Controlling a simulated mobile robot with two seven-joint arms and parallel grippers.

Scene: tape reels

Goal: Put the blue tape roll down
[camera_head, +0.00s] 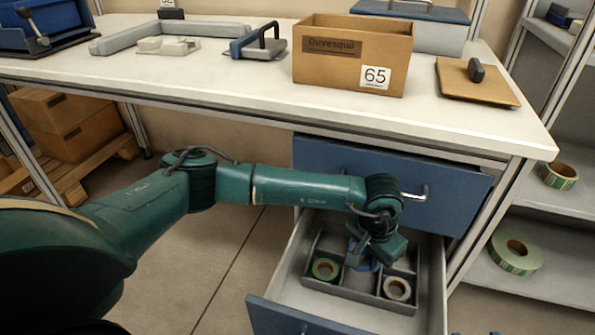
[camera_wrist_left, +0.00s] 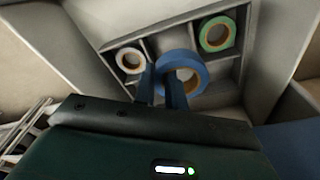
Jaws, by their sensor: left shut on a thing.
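My left gripper (camera_head: 369,258) reaches down into the open drawer and is shut on the blue tape roll (camera_head: 362,265). In the left wrist view the gripper's fingers (camera_wrist_left: 161,78) pinch the left side of the blue roll (camera_wrist_left: 198,68), whose brown core shows. The roll is over or in the middle of a grey divided tray (camera_head: 345,292), between a green roll (camera_head: 316,268) and a white roll (camera_head: 389,288). I cannot tell whether it touches the tray floor. In the head view the gripper hides much of it.
The open drawer (camera_head: 428,275) sits under a shut blue drawer (camera_head: 330,160) with a metal handle. A cardboard box (camera_head: 350,75) marked 65 stands on the workbench (camera_head: 200,80) above. More tape rolls (camera_head: 528,262) lie on the right shelves.

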